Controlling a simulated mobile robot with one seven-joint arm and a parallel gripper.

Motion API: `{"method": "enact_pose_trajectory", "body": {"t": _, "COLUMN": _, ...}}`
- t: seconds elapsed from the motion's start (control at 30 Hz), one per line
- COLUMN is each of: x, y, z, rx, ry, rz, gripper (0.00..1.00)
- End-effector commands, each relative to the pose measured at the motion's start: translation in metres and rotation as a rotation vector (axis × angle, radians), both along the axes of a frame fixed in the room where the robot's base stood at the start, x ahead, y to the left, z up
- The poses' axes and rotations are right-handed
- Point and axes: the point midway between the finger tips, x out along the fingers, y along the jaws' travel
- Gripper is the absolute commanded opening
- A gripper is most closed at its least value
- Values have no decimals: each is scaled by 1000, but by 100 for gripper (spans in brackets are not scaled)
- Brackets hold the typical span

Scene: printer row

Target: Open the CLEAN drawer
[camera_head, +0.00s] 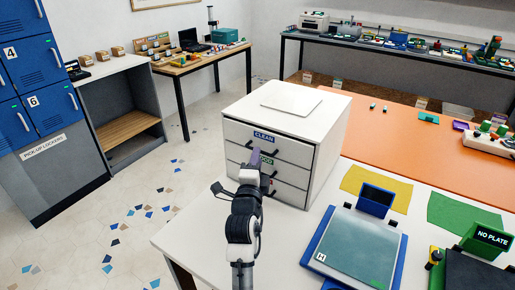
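A white drawer cabinet (328,135) stands on the white table. Its top drawer carries a blue CLEAN label (264,137), and this CLEAN drawer (290,146) looks shut. The middle drawer has a green label (268,159), partly covered by my gripper, with only "OD" readable. A bottom drawer (290,192) is below, also looking shut. My gripper (262,164) is in front of the cabinet, overlapping the middle drawer just below the CLEAN label. Its fingers are small and seen from behind, so I cannot tell whether they are open or touching a handle.
A flat white plate (291,98) lies on the cabinet top. Right of the cabinet are a yellow mat (378,186), a blue-framed plate (355,245), a green mat (462,213) and a NO PLATE holder (487,239). The floor (130,215) left of the table is clear.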

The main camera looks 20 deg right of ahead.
Motion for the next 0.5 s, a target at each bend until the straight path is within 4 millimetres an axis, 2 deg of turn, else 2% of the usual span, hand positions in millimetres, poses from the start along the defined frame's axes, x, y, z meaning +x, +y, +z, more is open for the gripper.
{"method": "enact_pose_trajectory", "body": {"t": 0.2, "x": 19, "y": -10, "z": 5, "rx": 0, "ry": -1, "rz": 0, "gripper": 31}}
{"method": "enact_pose_trajectory", "body": {"t": 0.5, "x": 22, "y": -12, "z": 4, "rx": -1, "ry": -1, "rz": 1, "gripper": 31}}
